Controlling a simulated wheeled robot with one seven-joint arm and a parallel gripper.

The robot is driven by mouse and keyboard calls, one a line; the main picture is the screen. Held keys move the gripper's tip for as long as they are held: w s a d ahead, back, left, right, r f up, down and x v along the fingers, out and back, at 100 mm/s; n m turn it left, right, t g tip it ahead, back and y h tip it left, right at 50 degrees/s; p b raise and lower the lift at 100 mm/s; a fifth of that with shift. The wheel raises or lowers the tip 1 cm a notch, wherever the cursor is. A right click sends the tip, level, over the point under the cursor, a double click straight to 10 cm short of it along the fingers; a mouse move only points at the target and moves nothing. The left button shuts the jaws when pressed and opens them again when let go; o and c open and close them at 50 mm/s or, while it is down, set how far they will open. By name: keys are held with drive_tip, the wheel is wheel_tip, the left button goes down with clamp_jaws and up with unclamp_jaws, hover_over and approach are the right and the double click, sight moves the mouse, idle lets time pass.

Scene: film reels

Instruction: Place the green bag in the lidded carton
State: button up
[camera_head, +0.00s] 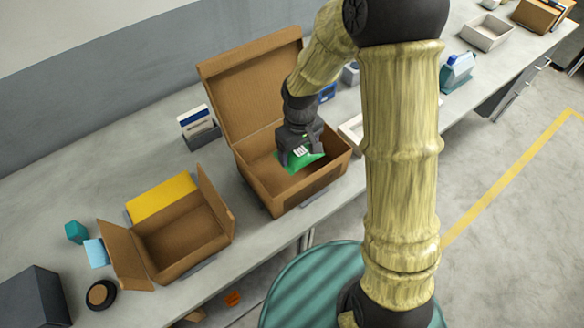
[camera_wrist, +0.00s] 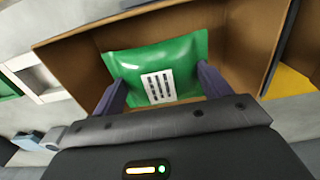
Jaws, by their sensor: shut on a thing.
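The green bag (camera_wrist: 188,52), with a white barcode label, is between the two fingers of my gripper (camera_wrist: 160,92). My gripper (camera_head: 295,160) is shut on the bag and points down into the lidded carton. In the head view the bag (camera_head: 303,163) shows inside the carton's opening, partly hidden by the gripper. The lidded carton (camera_head: 329,174) is a brown box with its tall lid (camera_head: 245,88) standing open at the back. In the wrist view the carton's wall (camera_wrist: 272,30) surrounds the bag. I cannot tell whether the bag touches the carton floor.
A smaller open-flapped brown box (camera_head: 183,240) stands to the left, with a yellow panel (camera_head: 162,196) behind it. Teal (camera_head: 76,231) and light blue (camera_head: 96,252) items and a dark roll (camera_head: 101,294) lie further left. A white tray (camera_head: 352,131) stands right of the carton.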

hover_over(298, 178)
drive_tip(key=f, duration=0.5)
drive_tip(key=shift+a+f+p, duration=0.2)
drive_tip(key=shift+f+p, duration=0.1)
drive_tip(key=shift+f, duration=0.1)
drive_tip(key=shift+d, duration=0.2)
drive_tip(key=shift+f, duration=2.1)
drive_tip(key=shift+f, duration=0.1)
drive_tip(key=o, duration=1.1)
